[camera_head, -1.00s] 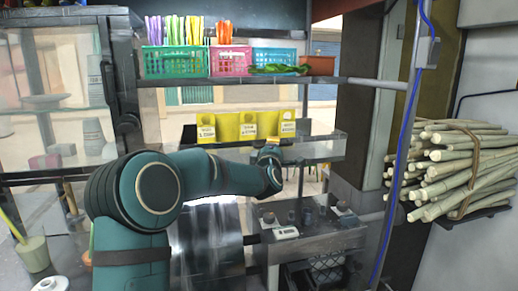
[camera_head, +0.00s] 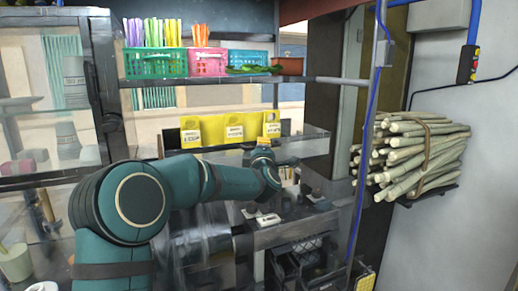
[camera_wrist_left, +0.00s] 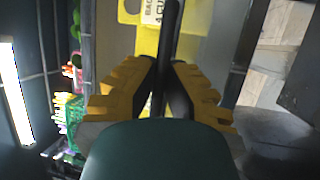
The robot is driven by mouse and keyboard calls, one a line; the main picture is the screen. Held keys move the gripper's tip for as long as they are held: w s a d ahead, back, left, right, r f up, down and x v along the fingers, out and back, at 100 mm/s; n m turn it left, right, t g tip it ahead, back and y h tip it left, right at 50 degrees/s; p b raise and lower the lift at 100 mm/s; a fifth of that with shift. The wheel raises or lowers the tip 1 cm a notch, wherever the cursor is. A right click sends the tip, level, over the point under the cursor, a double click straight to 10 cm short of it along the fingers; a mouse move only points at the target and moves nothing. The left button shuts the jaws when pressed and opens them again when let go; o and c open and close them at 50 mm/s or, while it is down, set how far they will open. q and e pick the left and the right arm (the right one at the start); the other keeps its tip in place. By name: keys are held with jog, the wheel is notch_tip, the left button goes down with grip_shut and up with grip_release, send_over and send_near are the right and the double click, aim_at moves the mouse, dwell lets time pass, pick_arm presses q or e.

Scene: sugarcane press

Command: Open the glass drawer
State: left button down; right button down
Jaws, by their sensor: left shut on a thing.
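The glass drawer (camera_head: 313,146) seems to be the clear panelled unit at mid-height, around the yellow signs; its outline is partly hidden by my arm. My left gripper (camera_head: 263,157) is at its front, below the signs. In the left wrist view, the yellow fingers of my left gripper (camera_wrist_left: 163,88) are closed around a dark bar (camera_wrist_left: 168,40). I cannot tell for sure whether this bar is the drawer's handle or edge. My right gripper is not in view.
Yellow price signs (camera_head: 228,130) stand just behind my left gripper. Baskets (camera_head: 157,62) with coloured straws sit on the shelf above. A metal machine (camera_head: 290,225) stands below. A blue-cabled post (camera_head: 366,150) and sugarcane bundle (camera_head: 415,155) are at right.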

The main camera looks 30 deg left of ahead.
pick_arm(q)
jog(key=c, duration=1)
grip_release()
jog(key=shift+d, duration=0.1)
jog(key=v, duration=1.2)
